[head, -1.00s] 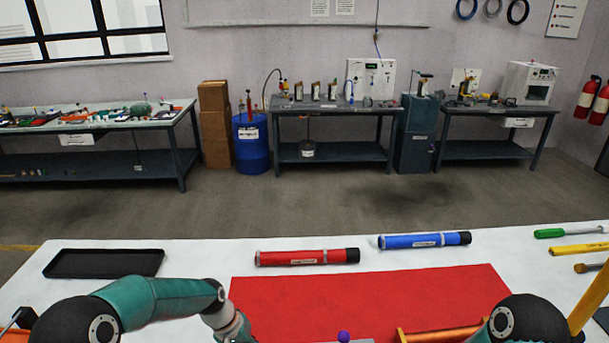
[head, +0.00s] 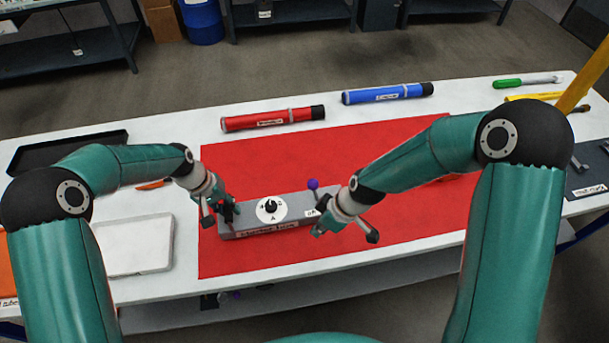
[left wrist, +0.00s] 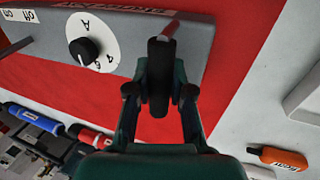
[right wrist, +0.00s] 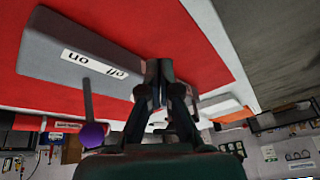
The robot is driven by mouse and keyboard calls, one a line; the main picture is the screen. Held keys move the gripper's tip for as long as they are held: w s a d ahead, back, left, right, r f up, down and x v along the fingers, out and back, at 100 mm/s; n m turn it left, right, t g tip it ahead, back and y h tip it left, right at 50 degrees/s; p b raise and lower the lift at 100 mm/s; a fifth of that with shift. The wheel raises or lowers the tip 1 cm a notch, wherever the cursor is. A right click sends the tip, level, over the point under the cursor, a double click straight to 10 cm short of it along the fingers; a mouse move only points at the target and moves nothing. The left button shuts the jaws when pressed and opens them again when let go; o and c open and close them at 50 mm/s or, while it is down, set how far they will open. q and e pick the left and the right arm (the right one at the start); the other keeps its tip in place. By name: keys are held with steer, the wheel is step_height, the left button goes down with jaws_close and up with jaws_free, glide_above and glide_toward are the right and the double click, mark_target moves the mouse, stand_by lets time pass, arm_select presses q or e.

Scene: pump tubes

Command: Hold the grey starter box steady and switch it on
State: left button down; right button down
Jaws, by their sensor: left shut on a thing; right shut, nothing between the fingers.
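The grey starter box (head: 295,206) lies on the red mat, with a dial and black knob (head: 270,206) on top. A lever with a purple ball (head: 313,184) rises near its right end. My right gripper (head: 322,229) is shut and empty beside the box's right end. In the right wrist view, the lever's purple ball (right wrist: 92,135) stands clear of the fingers, near the off/on label (right wrist: 88,63).
A red tube (head: 270,119) and a blue tube (head: 388,94) lie behind the red mat (head: 380,145). A black tray (head: 65,151) is at the back left, a pale flat case (head: 135,245) at the front left. Tools lie at the right edge.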

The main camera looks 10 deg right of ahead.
steer(key=w+a+r+n, duration=0.2)
steer(key=w+r+n, duration=0.1)
steer(key=w+r, duration=0.4)
step_height(320, 180, up, 7)
steer(key=m+h, duration=0.1)
steer(key=m, duration=0.1)
glide_above(314, 191)
steer(key=w+a, duration=0.2)
steer(key=a, duration=0.1)
steer(key=shift+w+d+r, duration=0.1)
steer(key=shift+w+d, duration=0.05)
steer(key=shift+d, duration=0.05)
steer(key=x, duration=1)
steer(key=shift+w+a, duration=0.1)
steer(key=d, duration=0.1)
steer(key=s+d, duration=0.1)
steer(key=d, duration=0.1)
steer(key=shift+s, duration=0.35)
steer(key=shift+s+d, duration=0.15)
steer(key=shift+d, duration=0.15)
steer(key=shift+d, duration=0.15)
